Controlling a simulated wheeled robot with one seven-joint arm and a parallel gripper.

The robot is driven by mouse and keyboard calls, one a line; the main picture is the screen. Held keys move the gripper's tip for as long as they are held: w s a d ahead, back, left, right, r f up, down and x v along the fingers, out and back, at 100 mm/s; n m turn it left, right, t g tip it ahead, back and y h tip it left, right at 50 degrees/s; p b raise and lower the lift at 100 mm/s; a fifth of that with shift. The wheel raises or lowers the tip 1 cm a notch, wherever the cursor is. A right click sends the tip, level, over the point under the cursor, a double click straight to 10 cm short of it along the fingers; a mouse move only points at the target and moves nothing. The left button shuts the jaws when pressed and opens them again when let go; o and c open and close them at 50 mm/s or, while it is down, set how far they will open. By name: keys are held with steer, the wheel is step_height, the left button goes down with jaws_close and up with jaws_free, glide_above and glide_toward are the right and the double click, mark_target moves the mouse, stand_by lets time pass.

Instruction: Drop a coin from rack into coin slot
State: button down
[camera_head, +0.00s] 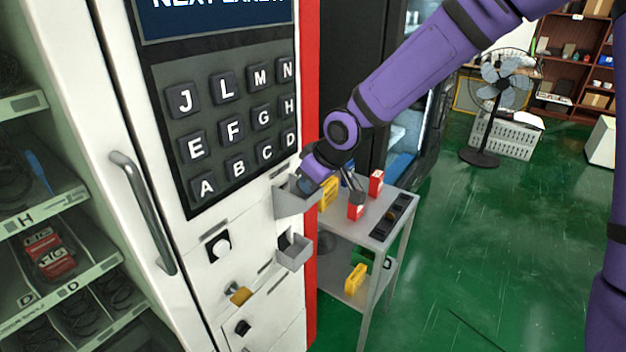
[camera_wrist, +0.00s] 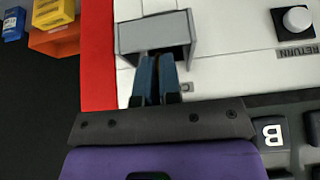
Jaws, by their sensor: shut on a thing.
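My gripper (camera_head: 303,184) is at the front of the vending machine, at the upper grey open-topped box (camera_head: 292,204) below the keypad's right side. In the wrist view its two blue-grey fingers (camera_wrist: 157,58) sit close together, with their tips at the mouth of this grey box (camera_wrist: 126,37). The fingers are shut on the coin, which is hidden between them. I cannot tell whether the tips are inside the box or just above it. A dark coin rack (camera_head: 393,217) lies on the small metal table at the right.
The metal table (camera_head: 372,243) also bears red boxes (camera_head: 376,183) and a yellow box (camera_head: 328,193). A second grey box (camera_head: 294,253) projects below the first. The keypad (camera_head: 233,127) and return button (camera_head: 217,246) are to the left. The green floor at the right is mostly clear.

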steer(key=c, duration=1.2)
jaws_free()
steer(key=shift+v, duration=5.35)
